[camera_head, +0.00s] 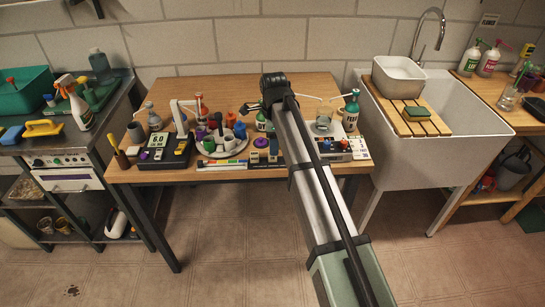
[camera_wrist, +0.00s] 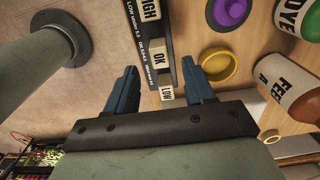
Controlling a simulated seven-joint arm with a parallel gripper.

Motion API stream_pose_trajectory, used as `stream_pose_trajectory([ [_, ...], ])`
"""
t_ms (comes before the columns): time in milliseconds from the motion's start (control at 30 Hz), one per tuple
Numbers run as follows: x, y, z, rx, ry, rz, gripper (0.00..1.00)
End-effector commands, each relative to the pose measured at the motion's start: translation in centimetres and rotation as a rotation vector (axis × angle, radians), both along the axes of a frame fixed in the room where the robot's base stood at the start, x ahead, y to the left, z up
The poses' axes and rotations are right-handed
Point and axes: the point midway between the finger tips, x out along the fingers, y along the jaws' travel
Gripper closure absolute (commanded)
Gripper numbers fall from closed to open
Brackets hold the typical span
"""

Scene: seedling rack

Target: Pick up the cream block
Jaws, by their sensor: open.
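Small cream blocks with dark lettering show in the wrist view: one marked LOW (camera_wrist: 167,93), one marked OK (camera_wrist: 160,58) and one marked HIGH (camera_wrist: 151,10). They line up along a dark strip (camera_wrist: 163,33) printed with ranges. I cannot tell which one the task means. My gripper (camera_wrist: 160,78) is open, with its two blue-grey fingers on either side of the LOW and OK blocks in the picture. Nothing is held. In the head view my gripper (camera_head: 252,108) is above the wooden table (camera_head: 225,88), and the blocks are too small there to read.

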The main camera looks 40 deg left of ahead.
Motion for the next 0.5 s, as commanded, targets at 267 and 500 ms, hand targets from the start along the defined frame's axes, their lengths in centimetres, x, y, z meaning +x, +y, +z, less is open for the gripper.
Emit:
stream_pose_trajectory([
  [267,-0.3,0.2,-3.0,-0.001,0.001,0.0,0.47],
  [500,-0.3,0.2,-5.0,0.0,0.0,0.0,0.47],
])
